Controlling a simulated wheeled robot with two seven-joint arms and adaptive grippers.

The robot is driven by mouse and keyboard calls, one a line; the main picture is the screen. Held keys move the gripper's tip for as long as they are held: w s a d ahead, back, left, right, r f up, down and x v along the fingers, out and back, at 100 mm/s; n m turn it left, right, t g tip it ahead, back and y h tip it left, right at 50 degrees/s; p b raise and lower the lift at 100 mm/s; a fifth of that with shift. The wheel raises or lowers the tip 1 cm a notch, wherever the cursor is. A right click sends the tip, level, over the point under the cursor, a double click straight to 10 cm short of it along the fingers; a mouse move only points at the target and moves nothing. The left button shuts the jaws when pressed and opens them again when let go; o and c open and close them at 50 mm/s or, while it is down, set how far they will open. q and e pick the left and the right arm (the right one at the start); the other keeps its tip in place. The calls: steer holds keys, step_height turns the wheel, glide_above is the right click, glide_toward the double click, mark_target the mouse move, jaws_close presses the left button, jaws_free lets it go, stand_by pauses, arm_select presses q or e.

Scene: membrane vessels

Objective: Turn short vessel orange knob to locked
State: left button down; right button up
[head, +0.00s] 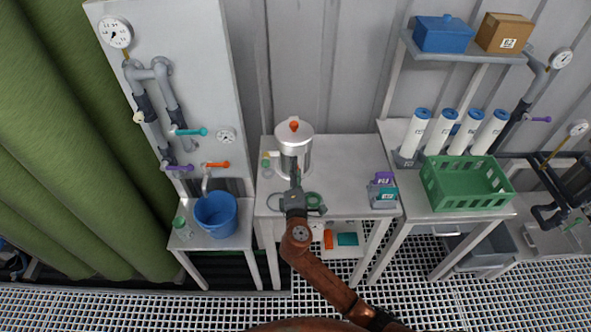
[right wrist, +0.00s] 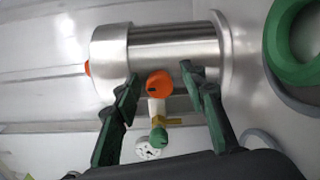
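The short vessel (head: 304,146) is a steel cylinder standing upright on the middle table, with an orange piece (head: 294,125) on its lid. In the right wrist view the vessel (right wrist: 175,48) lies sideways across the picture. An orange knob (right wrist: 159,86) on its side faces the camera, with a pale stem, a brass-coloured part and a green knob (right wrist: 158,136) beside it. My right gripper (right wrist: 159,74) is open, with its dark green fingers on either side of the orange knob, apparently apart from it. In the head view my right gripper (head: 295,178) hides the vessel's front. My left gripper is out of view.
A green ring (right wrist: 297,40) lies close to the vessel's base. Purple and teal boxes (head: 383,190) stand at the right of the middle table (head: 345,165). A blue bucket (head: 216,215) stands left. A green crate (head: 466,185) and white cylinders (head: 440,132) stand right.

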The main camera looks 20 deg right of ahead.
steer(key=shift+s+a, duration=0.1)
steer(key=shift+s, duration=0.1)
steer(key=v, duration=1.1)
steer(key=shift+s+a+r, duration=0.1)
steer(key=shift+s, duration=0.2)
